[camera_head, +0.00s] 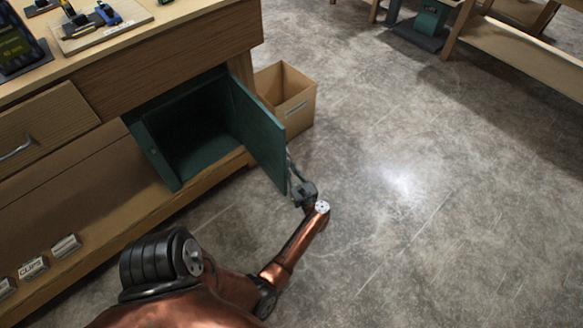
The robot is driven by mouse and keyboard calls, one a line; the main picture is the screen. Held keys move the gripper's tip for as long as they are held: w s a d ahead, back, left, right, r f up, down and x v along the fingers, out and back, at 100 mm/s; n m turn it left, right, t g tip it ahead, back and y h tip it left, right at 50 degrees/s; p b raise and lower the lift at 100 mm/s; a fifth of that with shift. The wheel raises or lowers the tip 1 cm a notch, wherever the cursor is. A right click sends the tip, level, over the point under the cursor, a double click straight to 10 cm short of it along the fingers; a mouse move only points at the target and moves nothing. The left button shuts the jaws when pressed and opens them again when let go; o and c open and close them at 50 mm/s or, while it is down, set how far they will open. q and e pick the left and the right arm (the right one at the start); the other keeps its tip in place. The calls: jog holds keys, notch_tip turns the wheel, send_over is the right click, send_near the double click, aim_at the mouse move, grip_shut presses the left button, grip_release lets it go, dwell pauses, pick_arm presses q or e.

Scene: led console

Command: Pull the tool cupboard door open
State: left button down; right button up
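The tool cupboard (152,152) is a teal box set under the wooden workbench. Its teal door (258,130) stands wide open, swung out to the right of the opening. The inside (190,135) looks dark, and no tools can be made out in it. My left arm comes in from the lower left, and its gripper (292,165) is at the door's free edge, on its outer side. The fingertips are small and partly hidden by the door. I cannot tell whether they grip a handle or only touch the door. My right gripper is out of view.
A cardboard box (296,102) stands on the floor just behind the open door. The workbench (170,62) has a drawer (38,138) at left and labelled bins on its lower shelf. Clear concrete floor (430,210) lies to the right.

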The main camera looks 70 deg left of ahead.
pick_arm(q)
jog(key=shift+a+r, duration=0.2)
jog(key=shift+a, duration=0.1)
jog(key=c, duration=2.3)
grip_release()
jog(key=shift+s, duration=0.1)
jog(key=shift+c, duration=0.2)
jog(key=d, duration=1.2)
jog(key=shift+w+d+f, duration=0.2)
jog(key=shift+w+d, duration=0.05)
jog(key=shift+d, duration=0.1)
